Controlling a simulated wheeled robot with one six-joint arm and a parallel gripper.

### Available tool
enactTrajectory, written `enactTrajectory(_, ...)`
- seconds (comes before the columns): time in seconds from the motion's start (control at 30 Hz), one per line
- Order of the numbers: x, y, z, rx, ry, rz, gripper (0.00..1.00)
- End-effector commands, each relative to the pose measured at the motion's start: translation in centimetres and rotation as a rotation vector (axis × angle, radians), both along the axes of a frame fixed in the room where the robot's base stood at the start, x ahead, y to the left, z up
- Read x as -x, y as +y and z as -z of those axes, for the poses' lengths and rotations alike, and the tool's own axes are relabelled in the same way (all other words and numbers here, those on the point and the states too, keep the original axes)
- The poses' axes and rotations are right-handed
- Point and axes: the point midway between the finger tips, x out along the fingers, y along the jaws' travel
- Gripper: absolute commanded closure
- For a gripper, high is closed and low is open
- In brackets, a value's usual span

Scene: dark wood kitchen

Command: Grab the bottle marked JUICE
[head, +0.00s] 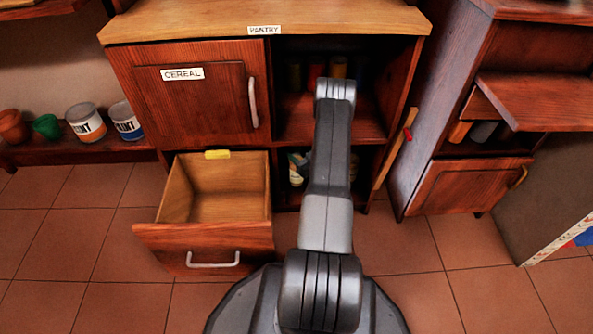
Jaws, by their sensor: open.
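No readable JUICE label shows in the head view. In the open, shadowed upper shelf of the pantry (390,60) stand a dark olive item (294,75), a red one (315,70) and a yellow-orange one (339,67). They may be bottles, but their labels cannot be made out. A pale item with green and yellow marks (297,168) is on the lower shelf, partly behind my arm. My arm reaches forward in front of the pantry opening. My gripper's fingers do not show, so its distance from these items cannot be told.
An open, empty-looking drawer (203,240) juts out at lower left, with a yellow piece (217,154) on its rim. The CEREAL door (205,105) is shut. Paint cans (86,122) and pots stand on a left shelf. Another cabinet (470,187) stands right, with floor between.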

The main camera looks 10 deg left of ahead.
Motion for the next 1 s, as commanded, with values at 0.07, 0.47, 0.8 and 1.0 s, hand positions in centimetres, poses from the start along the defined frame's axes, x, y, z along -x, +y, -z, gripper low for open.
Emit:
enactTrajectory(0.07,-0.9,1.1,0.4,0.0,-0.001,-0.003,0.49)
enactTrajectory(0.47,-1.5,1.8,0.1,-0.001,0.001,0.0,0.67)
enactTrajectory(0.8,-1.6,1.8,0.0,-0.001,-0.001,0.0,1.0)
enactTrajectory(1.0,-1.5,1.8,0.0,-0.001,0.0,0.0,1.0)
